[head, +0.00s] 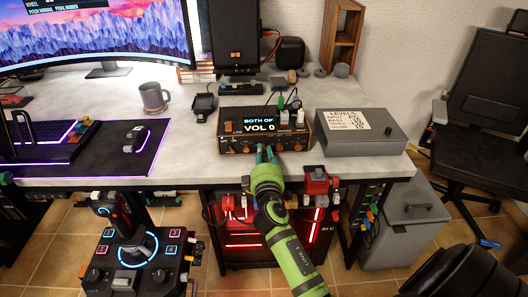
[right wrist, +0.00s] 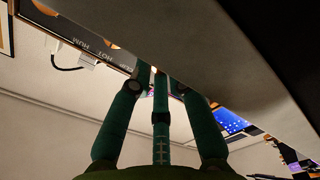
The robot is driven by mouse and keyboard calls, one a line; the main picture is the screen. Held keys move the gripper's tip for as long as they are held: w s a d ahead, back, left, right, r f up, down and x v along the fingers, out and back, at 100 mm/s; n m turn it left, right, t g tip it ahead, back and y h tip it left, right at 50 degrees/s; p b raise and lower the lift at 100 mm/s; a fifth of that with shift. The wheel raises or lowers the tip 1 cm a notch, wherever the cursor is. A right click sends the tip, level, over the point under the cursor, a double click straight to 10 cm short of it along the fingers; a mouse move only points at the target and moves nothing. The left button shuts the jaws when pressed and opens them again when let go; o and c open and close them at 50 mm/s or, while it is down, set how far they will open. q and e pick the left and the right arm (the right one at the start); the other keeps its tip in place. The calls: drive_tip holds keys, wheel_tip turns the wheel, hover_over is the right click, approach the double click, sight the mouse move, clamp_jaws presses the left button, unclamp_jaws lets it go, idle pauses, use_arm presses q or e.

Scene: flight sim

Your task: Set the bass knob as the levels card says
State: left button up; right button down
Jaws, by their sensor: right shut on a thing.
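The black amplifier box (head: 226,146) stands near the table's front edge. Its screen reads "VOL 0" under a partly legible line. A row of small orange-ringed knobs runs along its lower front; their labels are too small to read. My right gripper (head: 265,153) is at this row near the middle, shut on a knob that its fingers hide. I cannot tell which knob it is. In the right wrist view the green fingers (right wrist: 163,78) meet the box's underside edge. The levels card (head: 346,120) lists input, bass, treble and volume; its figures are not legible. My left gripper is out of view.
The levels card lies on a grey box (head: 370,147) to the right. A mug (head: 154,98), a mouse (head: 134,138) and a large monitor (head: 90,35) stand to the left. Small plugs and cables sit on and behind the amplifier. Red-lit equipment (head: 240,240) is below the table.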

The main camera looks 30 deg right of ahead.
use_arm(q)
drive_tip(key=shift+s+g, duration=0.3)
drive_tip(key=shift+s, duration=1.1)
use_arm(e)
drive_tip(key=shift+a+r+n, duration=0.1)
drive_tip(key=shift+n, duration=1)
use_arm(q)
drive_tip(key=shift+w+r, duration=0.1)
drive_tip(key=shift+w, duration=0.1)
use_arm(e)
drive_tip(key=c, duration=1.5)
unclamp_jaws()
drive_tip(key=shift+o, duration=0.2)
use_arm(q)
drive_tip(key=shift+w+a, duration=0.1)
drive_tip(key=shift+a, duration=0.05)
use_arm(e)
drive_tip(key=v, duration=1.2)
